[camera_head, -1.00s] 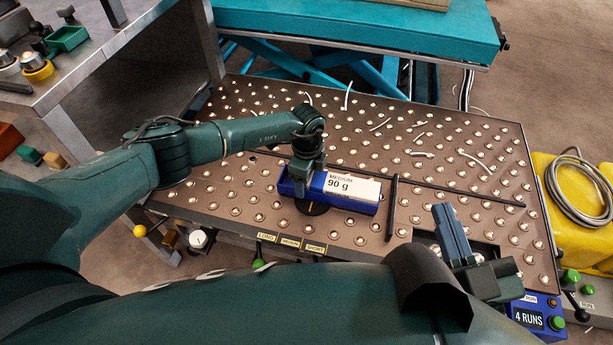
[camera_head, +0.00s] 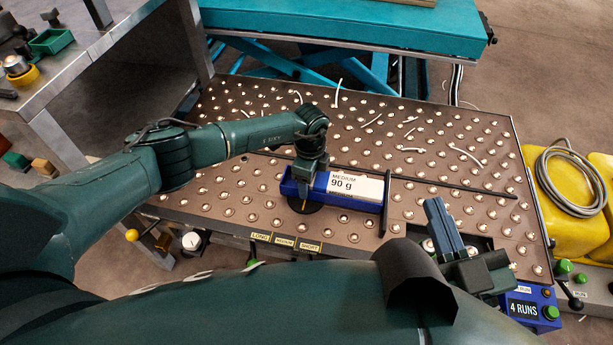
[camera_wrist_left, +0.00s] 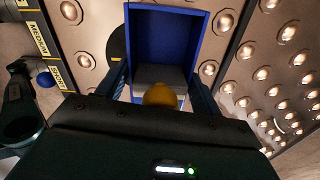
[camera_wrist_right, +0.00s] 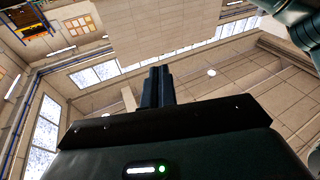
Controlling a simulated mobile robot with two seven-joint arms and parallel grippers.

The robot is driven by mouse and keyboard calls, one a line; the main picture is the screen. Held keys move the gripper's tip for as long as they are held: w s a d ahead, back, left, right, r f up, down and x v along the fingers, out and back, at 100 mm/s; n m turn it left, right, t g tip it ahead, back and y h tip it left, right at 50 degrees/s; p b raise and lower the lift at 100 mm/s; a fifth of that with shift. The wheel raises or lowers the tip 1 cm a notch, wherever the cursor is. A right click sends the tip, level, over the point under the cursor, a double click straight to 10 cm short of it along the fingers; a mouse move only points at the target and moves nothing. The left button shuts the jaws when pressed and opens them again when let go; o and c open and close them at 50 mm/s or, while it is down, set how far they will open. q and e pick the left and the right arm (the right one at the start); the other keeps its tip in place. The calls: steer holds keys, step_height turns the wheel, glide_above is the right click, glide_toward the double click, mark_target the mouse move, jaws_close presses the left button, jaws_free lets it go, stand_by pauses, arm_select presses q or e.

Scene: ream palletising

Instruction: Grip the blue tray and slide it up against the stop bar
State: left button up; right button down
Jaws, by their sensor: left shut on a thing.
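The blue tray (camera_head: 352,205) lies on the roller-ball table and carries a white pack labelled MEDIUM 90 g (camera_head: 352,187). My left gripper (camera_head: 306,182) is shut on the tray's left end. In the left wrist view its fingers (camera_wrist_left: 161,88) flank the blue tray (camera_wrist_left: 166,32), with a yellow knob between them. The dark stop bar (camera_head: 386,206) stands at the tray's right end; the two look touching or nearly so. My right gripper (camera_head: 444,228) is raised near the front right and empty; its fingers (camera_wrist_right: 157,88) are together.
A long thin dark rail (camera_head: 450,185) runs behind the tray. Loose pale strips (camera_head: 466,156) lie on the table's back half. LONG, MEDIUM and SHORT labels (camera_head: 285,242) mark the front edge. A 4 RUNS box (camera_head: 526,309) sits front right.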

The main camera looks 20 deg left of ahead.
arm_select(q)
steer(key=shift+d, duration=0.3)
steer(key=shift+d, duration=0.15)
steer(key=o, duration=1.3)
steer(key=shift+f, duration=0.1)
arm_select(e)
steer(key=shift+f, duration=0.1)
arm_select(q)
step_height(320, 180, up, 12)
steer(key=p, duration=0.5)
steer(key=shift+r, duration=0.7)
arm_select(e)
steer(key=shift+s+d+f+m+g+h, duration=0.1)
steer(key=shift+d+f+m+g+h, duration=0.1)
steer(key=shift+d+f+g+h, duration=0.3)
steer(key=shift+d+f+m+g+h, duration=0.2)
steer(key=shift+d+f+g+h, duration=0.15)
steer(key=shift+f+g+h, duration=0.3)
steer(key=shift+s+d+f+m+g+h, duration=0.1)
steer(key=shift+d+f+m+g+h, duration=0.1)
steer(key=shift+d+f+g+h, duration=0.4)
